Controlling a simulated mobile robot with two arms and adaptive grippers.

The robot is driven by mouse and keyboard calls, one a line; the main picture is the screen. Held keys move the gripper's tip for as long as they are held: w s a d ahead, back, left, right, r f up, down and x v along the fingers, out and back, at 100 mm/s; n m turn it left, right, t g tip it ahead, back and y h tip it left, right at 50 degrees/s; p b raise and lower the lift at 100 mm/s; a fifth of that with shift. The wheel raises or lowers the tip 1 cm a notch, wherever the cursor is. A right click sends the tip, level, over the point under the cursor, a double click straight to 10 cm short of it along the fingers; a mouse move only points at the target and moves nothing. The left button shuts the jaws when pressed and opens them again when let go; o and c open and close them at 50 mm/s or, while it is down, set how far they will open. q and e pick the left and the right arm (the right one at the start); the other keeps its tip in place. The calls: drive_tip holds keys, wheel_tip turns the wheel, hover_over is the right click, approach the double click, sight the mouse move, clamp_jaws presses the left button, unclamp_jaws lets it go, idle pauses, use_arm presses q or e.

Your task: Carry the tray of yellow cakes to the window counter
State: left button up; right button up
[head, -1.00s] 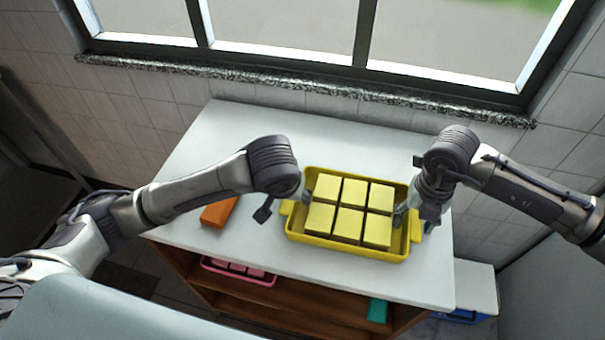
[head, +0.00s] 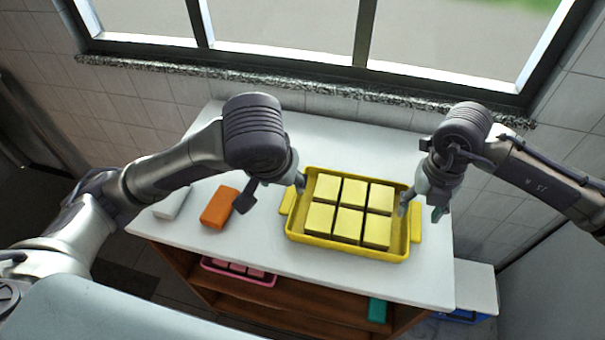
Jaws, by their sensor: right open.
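The yellow tray (head: 345,249) rests on the white counter top (head: 215,125) below the window. It holds several yellow cakes (head: 350,205) in two rows. My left gripper (head: 272,191) is at the tray's left end, its fingers spread apart. One finger shows near the left rim and the other stands out to the left, over the counter. My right gripper (head: 421,209) is open at the tray's right end. One finger is by the right wall inside and the other is outside, above the right handle (head: 417,225). Neither gripper holds the tray.
An orange block (head: 219,207) and a white block (head: 172,203) lie on the counter to the left. A pink tray (head: 240,272) and a teal item (head: 377,310) are on the wooden shelves below. The counter behind the yellow tray is clear.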

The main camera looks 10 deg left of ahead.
wheel_tip(320, 180, up, 7)
drive_tip(key=shift+r, duration=0.2)
idle(0.6)
